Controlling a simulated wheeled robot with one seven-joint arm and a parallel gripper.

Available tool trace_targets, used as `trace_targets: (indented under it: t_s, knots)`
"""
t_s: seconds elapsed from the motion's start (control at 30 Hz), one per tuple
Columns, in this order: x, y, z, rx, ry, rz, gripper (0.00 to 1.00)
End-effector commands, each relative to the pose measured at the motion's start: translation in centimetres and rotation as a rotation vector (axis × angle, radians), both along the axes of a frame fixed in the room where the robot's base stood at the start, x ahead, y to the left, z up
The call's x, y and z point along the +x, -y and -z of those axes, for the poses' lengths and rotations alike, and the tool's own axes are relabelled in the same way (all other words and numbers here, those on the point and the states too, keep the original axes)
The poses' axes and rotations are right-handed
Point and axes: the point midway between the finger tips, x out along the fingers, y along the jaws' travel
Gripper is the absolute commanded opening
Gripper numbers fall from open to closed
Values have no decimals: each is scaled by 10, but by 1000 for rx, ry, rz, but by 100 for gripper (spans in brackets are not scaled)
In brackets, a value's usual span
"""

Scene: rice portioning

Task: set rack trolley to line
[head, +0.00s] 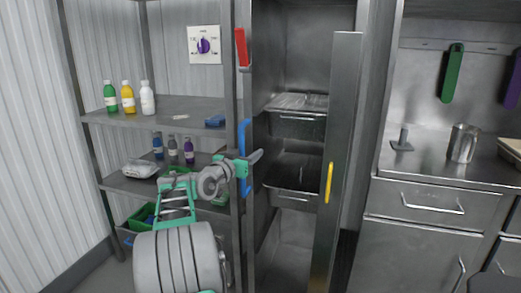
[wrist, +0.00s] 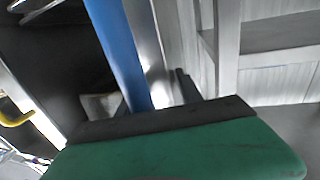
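A tall steel rack unit (head: 250,262) stands in the middle of the head view, with trays on its inner levels. A blue upright handle (head: 243,138) is on its left front edge. My gripper (head: 254,158) is at the lower half of this handle. In the wrist view the blue handle (wrist: 119,45) rises just beyond the green and black palm. A dark finger (wrist: 184,86) stands to its right with a visible gap. The other finger is hard to make out. My gripper looks open around or beside the handle; contact is unclear.
A shelf (head: 150,108) with bottles stands left, close behind my arm. A narrow steel door (head: 343,110) with a yellow handle (head: 328,183) stands ajar to the right. A red handle (head: 241,47) is above. A counter (head: 430,168) with a metal cup (head: 463,143) is far right.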

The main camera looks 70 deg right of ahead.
Motion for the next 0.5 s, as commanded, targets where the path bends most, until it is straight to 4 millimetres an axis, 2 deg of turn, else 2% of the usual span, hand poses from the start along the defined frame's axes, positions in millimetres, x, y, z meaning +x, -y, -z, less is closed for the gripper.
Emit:
trace_targets:
  t_s: [0.27, 0.5]
  knots:
    - [3, 1, 1, 0, -1, -4, 40]
    - [5, -18, 3, 0, 0, -4, 40]
